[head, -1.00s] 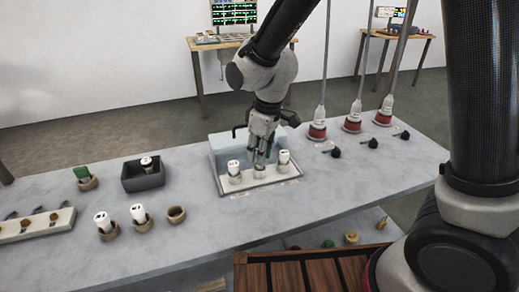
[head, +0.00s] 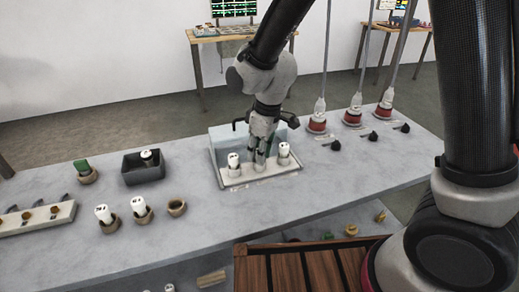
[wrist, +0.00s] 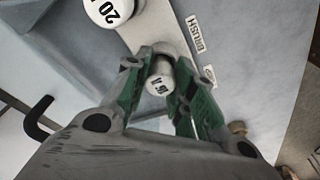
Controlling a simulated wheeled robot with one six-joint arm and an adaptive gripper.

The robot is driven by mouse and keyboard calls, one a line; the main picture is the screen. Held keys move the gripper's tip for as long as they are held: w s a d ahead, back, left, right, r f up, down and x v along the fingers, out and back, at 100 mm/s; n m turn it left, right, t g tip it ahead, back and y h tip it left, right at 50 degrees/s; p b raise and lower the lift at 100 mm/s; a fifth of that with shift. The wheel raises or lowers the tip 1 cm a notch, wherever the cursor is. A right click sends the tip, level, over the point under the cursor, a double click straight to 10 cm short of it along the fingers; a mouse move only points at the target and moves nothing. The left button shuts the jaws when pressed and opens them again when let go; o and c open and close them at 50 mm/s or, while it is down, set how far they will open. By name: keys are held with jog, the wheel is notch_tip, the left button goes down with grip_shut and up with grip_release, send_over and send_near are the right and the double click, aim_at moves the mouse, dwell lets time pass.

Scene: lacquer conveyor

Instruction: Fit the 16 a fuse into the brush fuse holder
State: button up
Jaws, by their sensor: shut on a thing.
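My gripper (head: 260,163) is at the middle of the white fuse panel (head: 262,179), fingers pointing down. In the wrist view its green-padded fingers (wrist: 158,76) are shut on a white fuse (wrist: 155,88), whose cap seems to read 16 A. The fuse stands between the fingers over the pale panel strip, beside the BRUSH label (wrist: 195,33). The brush holder and the fuse's lower end are hidden, so I cannot tell how deep it sits. A white fuse marked 20 (wrist: 108,10) stands nearby in the panel.
White fuses stand left (head: 234,162) and right (head: 284,151) of my gripper. At left are a dark bin (head: 143,175), two cups with white fuses (head: 103,214), an empty cup (head: 177,207) and a green piece (head: 82,167). Red-based fixtures (head: 353,117) and black knobs stand at right.

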jog(key=o, duration=1.1)
notch_tip(320, 180, up, 12)
jog(key=d, duration=0.1)
jog(key=shift+s+d, duration=0.3)
jog(key=shift+s, duration=0.15)
